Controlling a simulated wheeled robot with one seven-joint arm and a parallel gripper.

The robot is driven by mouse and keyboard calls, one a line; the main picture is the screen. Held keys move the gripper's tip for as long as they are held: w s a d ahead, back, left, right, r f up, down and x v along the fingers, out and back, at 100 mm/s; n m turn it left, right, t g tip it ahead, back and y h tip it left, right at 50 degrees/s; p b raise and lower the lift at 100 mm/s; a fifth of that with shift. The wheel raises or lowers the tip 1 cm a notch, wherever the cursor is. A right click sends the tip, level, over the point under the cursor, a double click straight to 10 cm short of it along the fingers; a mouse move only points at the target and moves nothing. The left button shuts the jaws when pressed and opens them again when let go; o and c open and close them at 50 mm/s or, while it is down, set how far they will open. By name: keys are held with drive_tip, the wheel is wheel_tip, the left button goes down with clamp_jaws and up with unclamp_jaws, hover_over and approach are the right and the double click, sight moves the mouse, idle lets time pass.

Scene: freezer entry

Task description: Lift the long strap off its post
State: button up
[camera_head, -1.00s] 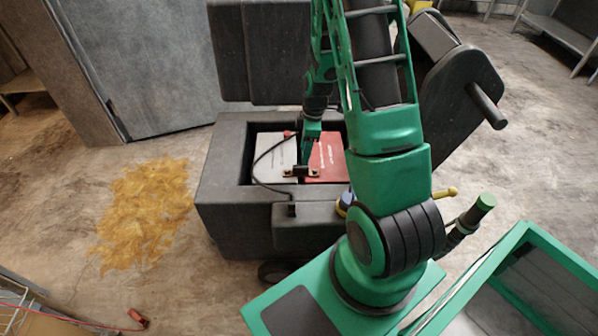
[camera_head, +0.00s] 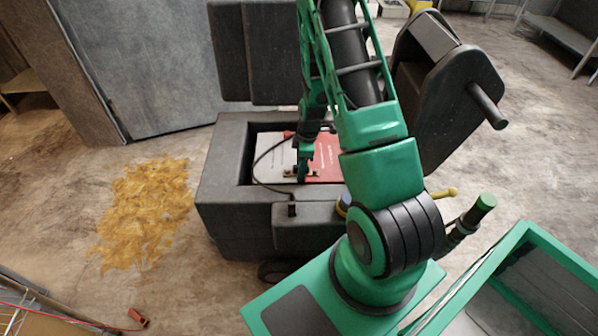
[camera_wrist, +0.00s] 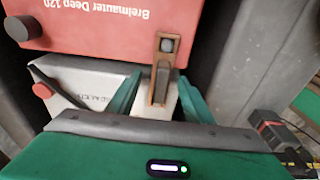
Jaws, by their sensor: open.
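A brown, copper-coloured strap (camera_wrist: 158,88) runs from the red battery toward the pale battery in the wrist view. A grey round post (camera_wrist: 168,46) shows at its far end, within the strap. In the head view, small parts of the strap (camera_head: 288,174) show beside my gripper (camera_head: 302,172), which hides the rest. In the wrist view, my gripper (camera_wrist: 158,98) is open, with one green finger on each side of the strap's near part. I cannot tell whether either finger touches it.
The red battery (camera_head: 327,155) and pale battery (camera_head: 275,157) sit in a dark open-topped cart (camera_head: 228,165). A black cable (camera_head: 256,162) loops over the pale battery. Dark cart walls surround the batteries closely. A yellow stain (camera_head: 145,210) lies on open floor at left.

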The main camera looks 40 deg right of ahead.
drive_tip(key=shift+c, duration=0.4)
clamp_jaws()
drive_tip(key=shift+r, duration=0.1)
drive_tip(key=shift+r, duration=0.7)
wheel_tip(320, 180, up, 3)
drive_tip(key=shift+f, duration=0.2)
drive_tip(key=s+a+r, duration=0.5)
drive_tip(key=a+r, duration=0.5)
drive_tip(key=r, duration=0.1)
drive_tip(key=shift+s+r, duration=0.15)
drive_tip(key=shift+s, duration=0.15)
drive_tip(key=shift+a, duration=0.15)
